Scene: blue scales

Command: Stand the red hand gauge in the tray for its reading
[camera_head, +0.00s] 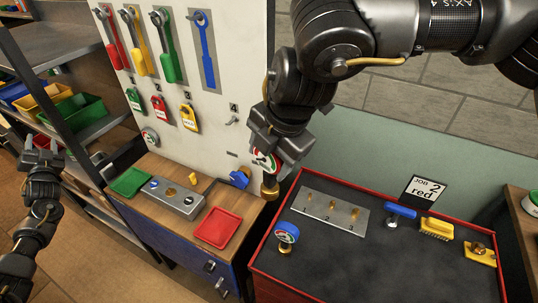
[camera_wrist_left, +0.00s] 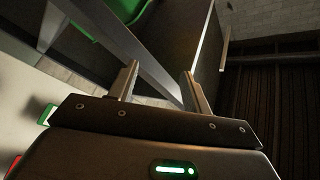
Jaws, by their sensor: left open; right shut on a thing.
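The red hand gauge (camera_head: 264,161) has a white dial with a red rim and a brass lower end. My right gripper (camera_head: 271,158) is shut on it and holds it upright, in front of the board's right edge. The gripper hides part of the dial. A shallow red tray (camera_head: 218,229) lies empty on the wooden bench top; a green tray (camera_head: 131,181) lies at its far left. My left gripper (camera_head: 42,154) is open and empty at the far left, away from the bench. Its two separated fingers show in the left wrist view (camera_wrist_left: 160,78).
A blue gauge (camera_head: 287,233) stands on the dark right-hand bench (camera_head: 345,265), near a metal plate (camera_head: 325,212) with brass fittings. A card (camera_head: 422,190) reads "JOB 2 red". A metal block (camera_head: 172,197) sits between the trays. Wrenches and padlocks hang on the white board (camera_head: 225,125).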

